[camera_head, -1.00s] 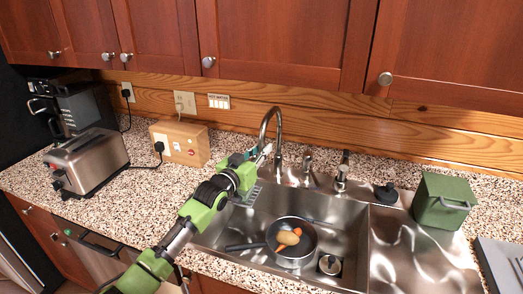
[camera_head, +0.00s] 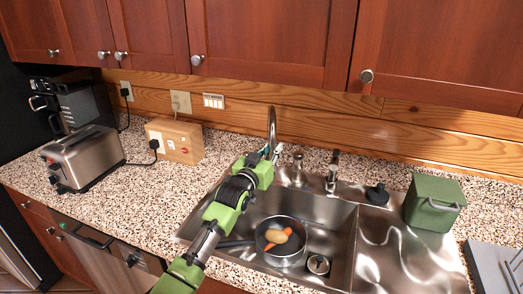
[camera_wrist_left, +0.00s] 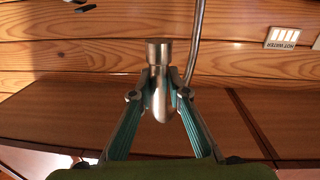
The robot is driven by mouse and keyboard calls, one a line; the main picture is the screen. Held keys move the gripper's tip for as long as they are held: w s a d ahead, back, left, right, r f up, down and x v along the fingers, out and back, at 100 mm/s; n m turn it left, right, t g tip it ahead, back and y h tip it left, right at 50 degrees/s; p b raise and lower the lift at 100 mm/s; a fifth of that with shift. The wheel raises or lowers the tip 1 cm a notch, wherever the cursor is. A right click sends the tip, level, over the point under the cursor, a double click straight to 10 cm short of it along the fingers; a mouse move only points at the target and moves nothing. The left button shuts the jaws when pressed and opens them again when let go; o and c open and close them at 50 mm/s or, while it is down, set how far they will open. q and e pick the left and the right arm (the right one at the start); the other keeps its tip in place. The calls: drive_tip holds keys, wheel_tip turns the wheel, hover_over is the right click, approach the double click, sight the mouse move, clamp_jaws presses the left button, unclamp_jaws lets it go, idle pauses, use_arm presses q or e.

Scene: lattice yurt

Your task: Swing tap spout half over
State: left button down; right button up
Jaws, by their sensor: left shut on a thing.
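The metal tap (camera_head: 271,122) stands behind the sink, and its curved spout now looks nearly edge-on in the head view. My left gripper (camera_head: 268,157) is at the spout's free end, in front of the tap. In the left wrist view, the spout's end (camera_wrist_left: 158,62) sits between the two teal-padded fingers of my left gripper (camera_wrist_left: 161,100), which is shut on it. The thin curved tube (camera_wrist_left: 198,40) runs up beside it. The tap's base is hidden behind my left gripper in the head view. My right gripper is not in view.
A pan (camera_head: 281,253) with food in it stands in the steel sink (camera_head: 338,232). A soap pump (camera_head: 298,170) and another metal fitting (camera_head: 332,172) stand right of the tap. A green box (camera_head: 434,204) is at the right, a toaster (camera_head: 84,160) at the left.

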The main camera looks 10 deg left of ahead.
use_arm(q)
drive_tip(key=shift+w+d+f, duration=0.1)
drive_tip(key=shift+w+d, duration=0.1)
drive_tip(key=shift+d, duration=0.65)
drive_tip(key=c, duration=1.9)
unclamp_jaws()
drive_tip(key=shift+s, duration=0.1)
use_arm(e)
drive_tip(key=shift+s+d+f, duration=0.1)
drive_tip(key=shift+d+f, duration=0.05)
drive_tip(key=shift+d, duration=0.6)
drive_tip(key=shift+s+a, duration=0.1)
use_arm(q)
drive_tip(key=shift+a, duration=0.1)
drive_tip(key=v, duration=1.2)
